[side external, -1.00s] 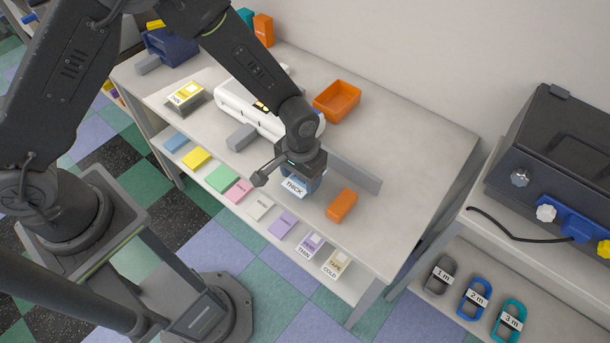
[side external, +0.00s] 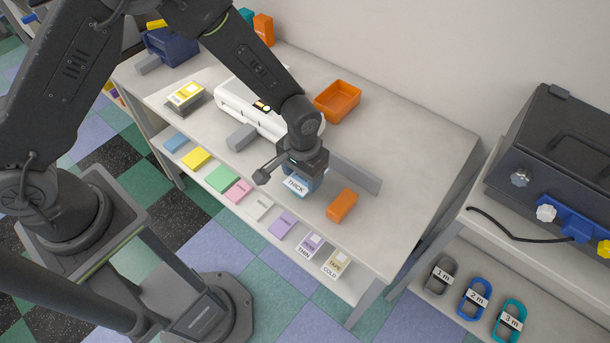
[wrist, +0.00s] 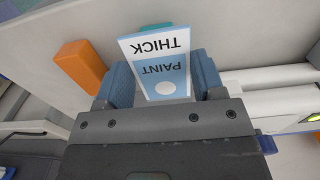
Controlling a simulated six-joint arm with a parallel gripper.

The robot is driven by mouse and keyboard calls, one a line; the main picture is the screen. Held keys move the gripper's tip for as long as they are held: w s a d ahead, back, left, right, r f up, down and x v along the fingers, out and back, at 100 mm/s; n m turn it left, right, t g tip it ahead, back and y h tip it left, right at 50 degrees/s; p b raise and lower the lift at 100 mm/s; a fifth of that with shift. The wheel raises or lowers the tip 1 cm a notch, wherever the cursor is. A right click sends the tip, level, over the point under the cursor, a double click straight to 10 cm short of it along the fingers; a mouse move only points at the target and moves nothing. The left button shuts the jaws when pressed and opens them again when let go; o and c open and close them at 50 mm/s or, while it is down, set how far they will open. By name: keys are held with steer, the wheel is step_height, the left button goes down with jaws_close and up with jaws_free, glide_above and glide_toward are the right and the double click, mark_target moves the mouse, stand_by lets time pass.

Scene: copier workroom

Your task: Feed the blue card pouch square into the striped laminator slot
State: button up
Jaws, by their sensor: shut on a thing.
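My gripper (side external: 306,172) is shut on a light blue card pouch (side external: 296,188) with a white strip reading THICK. In the wrist view the pouch (wrist: 166,72) stands out between the two blue fingers of my gripper (wrist: 162,86), its words THICK and PAINT upside down, with a white dot. The white laminator (side external: 236,103) stands on the table to the left of my gripper, partly behind my arm. Its body also shows at the right of the wrist view (wrist: 270,80). Its striped slot is not clearly visible. The pouch appears apart from the laminator.
A long grey bar (side external: 357,174) and an orange block (side external: 341,205) are right of my gripper. A grey block (side external: 241,137) sits left. An orange tray (side external: 337,100) is behind. Several coloured cards lie along a lower front shelf (side external: 350,289). The table's right part is clear.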

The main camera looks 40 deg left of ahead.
steer(key=shift+f, duration=0.3)
steer(key=o, duration=1.1)
steer(key=shift+r, duration=0.15)
step_height(320, 180, up, 13)
steer(key=s+a+r+t, duration=0.1)
steer(key=s+a+r, duration=0.25)
steer(key=r, duration=0.35)
steer(key=s+a+r+t, duration=0.2)
steer(key=a+r, duration=0.3)
steer(key=r, duration=0.1)
steer(key=s+a+r+t, duration=0.1)
steer(key=s+a, duration=0.1)
steer(key=s, duration=0.2)
steer(key=s+a+r, duration=0.2)
steer(key=s, duration=0.1)
steer(key=s+a+r+t, duration=0.1)
steer(key=s+a, duration=0.2)
steer(key=s, duration=0.1)
steer(key=shift+s+a+r+t, duration=0.1)
steer(key=shift+s+r+t, duration=0.15)
steer(key=shift+s+t, duration=0.1)
